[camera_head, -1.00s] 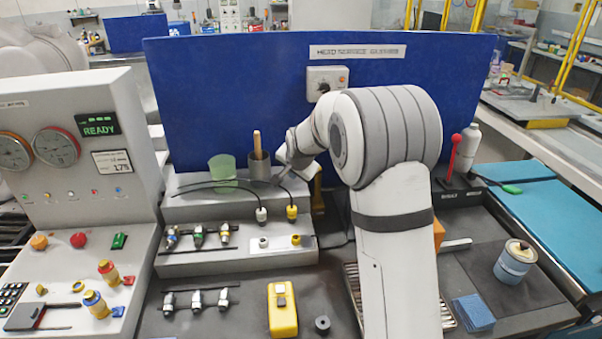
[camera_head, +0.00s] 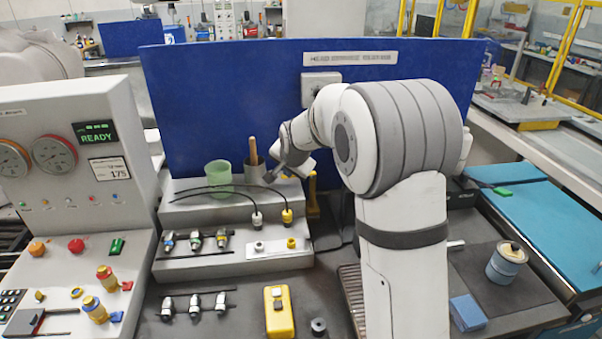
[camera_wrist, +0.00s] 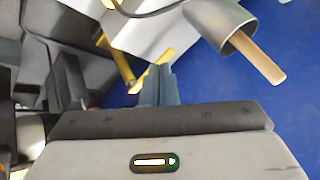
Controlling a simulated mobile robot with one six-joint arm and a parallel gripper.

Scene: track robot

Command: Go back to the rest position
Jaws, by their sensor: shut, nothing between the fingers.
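My gripper (camera_wrist: 158,84) is at the lower middle of the wrist view, its two fingers together with nothing between them. In the head view my gripper (camera_head: 270,176) is small, beside the grey cup (camera_head: 256,172) with a wooden handle (camera_head: 253,150) standing in it. The cup also shows at the upper right of the wrist view (camera_wrist: 215,20). My arm rises at the right of the bench and bends left toward the cup. I cannot tell the exact gap between gripper and cup.
A green cup (camera_head: 218,174) stands left of the grey cup on the grey step (camera_head: 190,212). A blue panel (camera_head: 230,85) is close behind. Black cables with plugs, a yellow device (camera_head: 279,312) and a control console (camera_head: 75,225) are nearby. A can (camera_head: 507,264) stands at the right.

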